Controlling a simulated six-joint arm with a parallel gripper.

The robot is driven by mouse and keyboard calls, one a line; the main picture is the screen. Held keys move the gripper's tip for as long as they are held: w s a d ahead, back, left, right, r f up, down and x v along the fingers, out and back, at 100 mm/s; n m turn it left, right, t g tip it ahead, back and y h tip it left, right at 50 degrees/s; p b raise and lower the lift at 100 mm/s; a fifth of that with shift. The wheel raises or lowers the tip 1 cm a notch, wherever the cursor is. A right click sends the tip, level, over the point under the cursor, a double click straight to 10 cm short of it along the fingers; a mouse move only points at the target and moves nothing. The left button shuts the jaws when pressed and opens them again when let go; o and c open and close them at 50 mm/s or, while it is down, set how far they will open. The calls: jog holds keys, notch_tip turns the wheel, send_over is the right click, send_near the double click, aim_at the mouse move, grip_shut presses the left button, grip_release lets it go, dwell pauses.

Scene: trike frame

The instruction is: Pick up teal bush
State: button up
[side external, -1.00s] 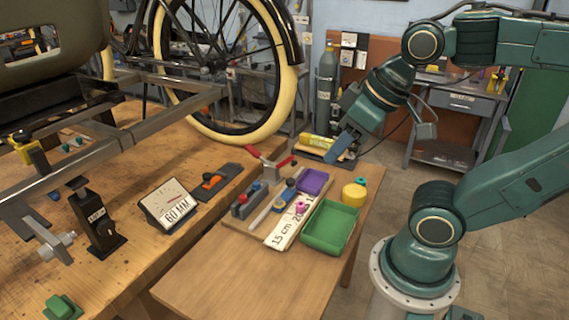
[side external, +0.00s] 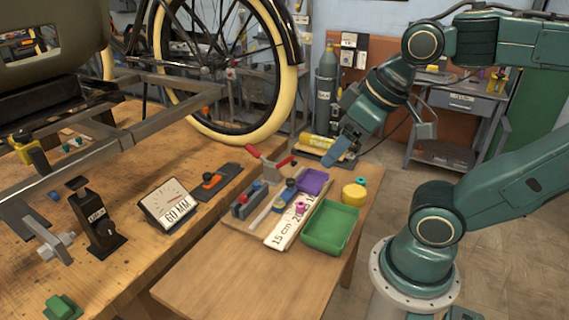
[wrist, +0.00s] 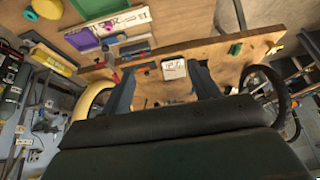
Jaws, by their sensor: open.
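A small teal bush (side external: 361,182) is at the yellow cylinder (side external: 354,193) on the right of the small table; I cannot tell whether it rests on it or behind it. In the wrist view a small teal shape (wrist: 31,14) shows near the yellow cylinder (wrist: 10,13). My gripper (side external: 338,155) hangs above and behind the small table's far edge, apart from the bush. In the wrist view its fingers (wrist: 162,68) are spread with nothing between them.
A green tray (side external: 331,227), purple tray (side external: 313,181), ruler block (side external: 286,228) with a pink piece, and red-handled clamp (side external: 268,165) crowd the small table (side external: 250,284). Its front is clear. The workbench (side external: 120,165) holds a gauge (side external: 170,205) and the trike frame.

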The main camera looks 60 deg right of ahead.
jog(key=w+d+f+n+g+h, duration=0.15)
jog(key=w+d+f+n, duration=0.3)
jog(key=d, duration=0.45)
jog(key=w+d+f+n+g+h, duration=0.1)
jog(key=w+d+f+n+h, duration=0.15)
jog(key=w+d, duration=0.55)
jog(key=s+d+f+n+g, duration=0.2)
jog(key=s+d+f+n, duration=0.2)
jog(key=d+f, duration=0.4)
jog(key=s+d+f+n+g, duration=0.2)
jog(key=s+d+f+n, duration=0.2)
jog(key=d+f, duration=0.4)
jog(key=d+n, duration=0.1)
jog(key=d, duration=0.3)
jog(key=shift+f+h, duration=0.25)
jog(key=shift+h, duration=0.05)
jog(key=shift+d+f, duration=0.1)
jog(key=shift+d, duration=0.05)
send_over(360, 183)
jog(key=shift+w+a+f, duration=0.15)
jog(key=shift+f, duration=1.15)
jog(key=shift+w+a+f, duration=0.1)
jog(key=shift+w+f, duration=0.05)
jog(key=shift+f, duration=1.1)
jog(key=shift+w+a+f, duration=0.15)
jog(key=shift+f, duration=1.15)
